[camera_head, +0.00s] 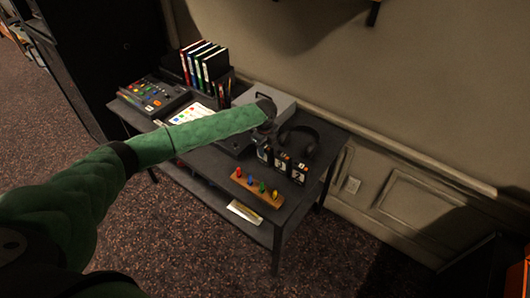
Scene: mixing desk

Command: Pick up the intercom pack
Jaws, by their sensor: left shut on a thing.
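My left arm reaches in from the left over the dark desk (222,168). My left gripper (265,143) is at the desk's right half and is shut on a small black intercom pack (262,153); the fingers and wrist hide much of it. Two similar black packs with white number labels stand just to its right, a nearer-middle one (281,161) and a right one (299,172). I cannot tell whether the held pack touches the desk. My right gripper is not in view.
Black headphones (299,139) lie behind the packs. A wooden strip with coloured pegs (254,191) lies at the front edge. A grey box (268,98), a mixer (154,96), binders (206,62) and a colour-marked sheet (191,114) fill the back and left. A wall stands behind.

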